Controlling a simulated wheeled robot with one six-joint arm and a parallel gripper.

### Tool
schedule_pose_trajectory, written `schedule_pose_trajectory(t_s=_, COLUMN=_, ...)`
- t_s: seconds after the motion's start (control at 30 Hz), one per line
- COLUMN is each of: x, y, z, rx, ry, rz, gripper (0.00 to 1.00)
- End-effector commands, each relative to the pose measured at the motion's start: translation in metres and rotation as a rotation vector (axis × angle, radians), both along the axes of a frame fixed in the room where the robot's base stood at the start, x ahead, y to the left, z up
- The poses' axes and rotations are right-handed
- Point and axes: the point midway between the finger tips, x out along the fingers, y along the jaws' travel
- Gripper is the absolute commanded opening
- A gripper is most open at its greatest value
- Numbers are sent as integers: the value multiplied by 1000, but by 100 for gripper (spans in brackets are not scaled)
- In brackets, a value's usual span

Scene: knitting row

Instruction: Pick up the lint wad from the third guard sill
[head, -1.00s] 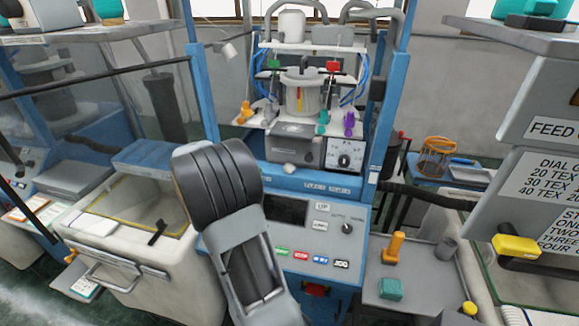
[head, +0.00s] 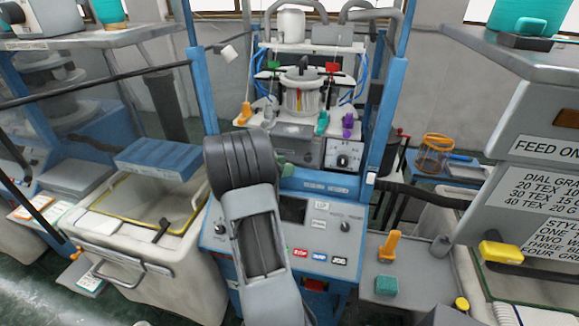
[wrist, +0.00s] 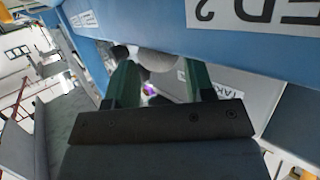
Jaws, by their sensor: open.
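My gripper (wrist: 160,75) shows in the wrist view with two green fingers apart, so it is open. A pale grey, rounded lump, which looks like the lint wad (wrist: 157,60), sits between or just beyond the fingertips beside a blue beam (wrist: 140,25). I cannot tell whether a finger touches it. In the head view my arm reaches to the blue guard sill (head: 318,187) of the middle machine. A green finger of my gripper (head: 286,169) shows just past my arm. The wad is hidden there.
Above the sill are a grey box and a dial box (head: 344,154). Below is a sloped control panel (head: 330,230) with coloured buttons. A white bin (head: 135,230) stands left. A grey side shelf (head: 385,270) holds an orange peg and a green block. A labelled grey panel (head: 540,170) stands right.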

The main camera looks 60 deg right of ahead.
Motion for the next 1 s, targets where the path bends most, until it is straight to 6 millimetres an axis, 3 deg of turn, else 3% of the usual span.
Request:
schedule_pose_trajectory(t_s=0.3, x=-2, y=-4, z=-1, rx=-1, ry=-1, rz=1, gripper=49)
schedule_pose_trajectory(t_s=0.7, x=-2, y=-4, z=-1, rx=-1, ry=-1, rz=1, gripper=11)
schedule_pose_trajectory(t_s=1.0, x=-2, y=-4, z=-1, rx=-1, ry=0, rz=0, gripper=7)
